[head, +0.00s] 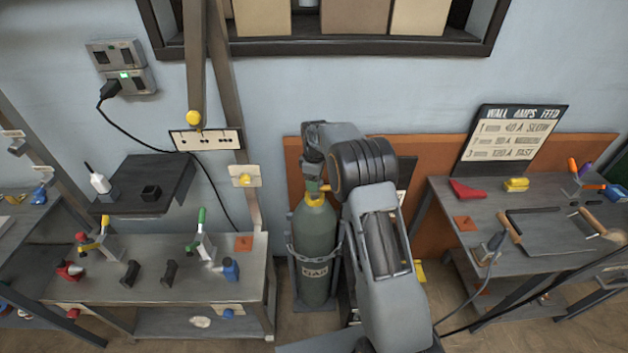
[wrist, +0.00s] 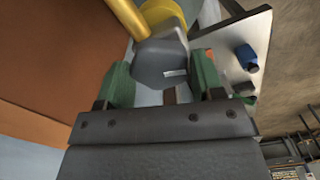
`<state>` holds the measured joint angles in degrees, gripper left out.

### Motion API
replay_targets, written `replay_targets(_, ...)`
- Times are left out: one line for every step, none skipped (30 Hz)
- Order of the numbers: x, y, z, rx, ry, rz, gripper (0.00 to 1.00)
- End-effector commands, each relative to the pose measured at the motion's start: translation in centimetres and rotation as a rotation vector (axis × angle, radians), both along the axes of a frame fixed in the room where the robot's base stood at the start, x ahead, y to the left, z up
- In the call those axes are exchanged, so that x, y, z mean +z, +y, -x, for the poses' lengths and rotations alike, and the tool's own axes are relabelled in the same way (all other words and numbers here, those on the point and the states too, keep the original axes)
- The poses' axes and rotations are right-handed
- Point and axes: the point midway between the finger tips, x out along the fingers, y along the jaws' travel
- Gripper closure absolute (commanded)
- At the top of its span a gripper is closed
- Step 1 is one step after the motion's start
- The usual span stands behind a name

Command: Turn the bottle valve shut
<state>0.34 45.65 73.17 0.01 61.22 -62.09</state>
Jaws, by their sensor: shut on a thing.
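The gas bottle (head: 314,240) is a grey-green cylinder with a "GAS" label, upright and chained in a stand against the wall. Its yellow neck (head: 316,196) shows just below my gripper (head: 313,172). In the wrist view, my gripper (wrist: 162,80) has its two green fingers on either side of a dark grey valve knob (wrist: 158,58) and is shut on it. The knob has a small white mark. Yellow parts (wrist: 162,14) show behind the knob. In the head view my arm and gripper hide most of the valve.
A workbench (head: 150,287) with small clamps and tools stands left of the bottle. Another bench (head: 452,204) with hand tools and a sign (head: 516,138) stands at right. Wooden posts and a black cable are on the wall at left.

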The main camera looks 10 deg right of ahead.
Motion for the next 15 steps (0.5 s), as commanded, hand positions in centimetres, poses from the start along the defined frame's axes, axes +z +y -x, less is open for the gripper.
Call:
replay_targets(0.0, -0.01, -0.08, -0.045, -0.003, 0.001, 0.62)
replay_targets(0.0, -0.01, -0.08, -0.074, -0.003, 0.001, 0.62)
replay_targets(0.01, -0.01, -0.08, -0.111, -0.003, 0.001, 0.62)
replay_targets(0.01, -0.01, -0.08, -0.14, -0.003, 0.001, 0.62)
replay_targets(0.01, -0.01, -0.08, -0.169, -0.003, 0.001, 0.62)
replay_targets(0.02, 0.0, -0.07, -0.206, -0.003, 0.001, 0.62)
replay_targets(0.02, 0.0, -0.07, -0.235, -0.003, 0.001, 0.62)
replay_targets(0.02, 0.0, -0.07, -0.264, -0.003, 0.001, 0.62)
replay_targets(0.03, -0.01, -0.08, -0.301, -0.004, 0.0, 0.62)
replay_targets(0.03, -0.01, -0.08, -0.33, -0.004, 0.0, 0.62)
replay_targets(0.04, -0.01, -0.08, -0.359, -0.004, 0.0, 0.62)
replay_targets(0.04, -0.01, -0.08, -0.396, -0.004, 0.0, 0.62)
replay_targets(0.05, -0.01, -0.08, -0.425, -0.004, 0.0, 0.62)
replay_targets(0.05, -0.01, -0.08, -0.454, -0.004, 0.0, 0.62)
replay_targets(0.06, -0.01, -0.08, -0.491, -0.004, 0.0, 0.62)
